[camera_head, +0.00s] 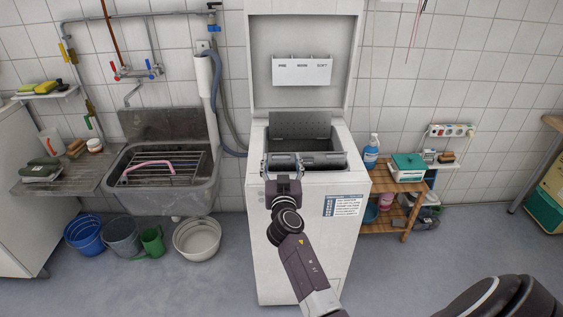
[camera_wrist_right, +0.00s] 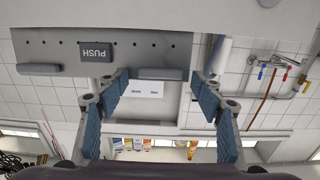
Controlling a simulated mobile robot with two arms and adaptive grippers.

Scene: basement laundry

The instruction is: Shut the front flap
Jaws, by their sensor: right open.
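The white top-loading washer (camera_head: 308,235) stands with its lid (camera_head: 300,40) raised. Inside its top opening, a perforated grey back flap (camera_head: 300,126) stands up. The grey front flap (camera_head: 318,160) is at the near side of the opening, raised and apart from the back flap. My right gripper (camera_head: 282,168) is open at the left part of the front flap and partly hides it. In the upside-down right wrist view, a grey plate with a PUSH button (camera_wrist_right: 96,52), seemingly the front flap, has its lip between or just beyond the spread blue-padded fingers (camera_wrist_right: 160,86); contact cannot be told.
A sink (camera_head: 170,180) with a rack stands left of the washer, with buckets (camera_head: 122,235) and a basin (camera_head: 197,238) below. A wooden shelf (camera_head: 405,188) with a blue bottle (camera_head: 371,152) and box stands close on the right. The floor in front is clear.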

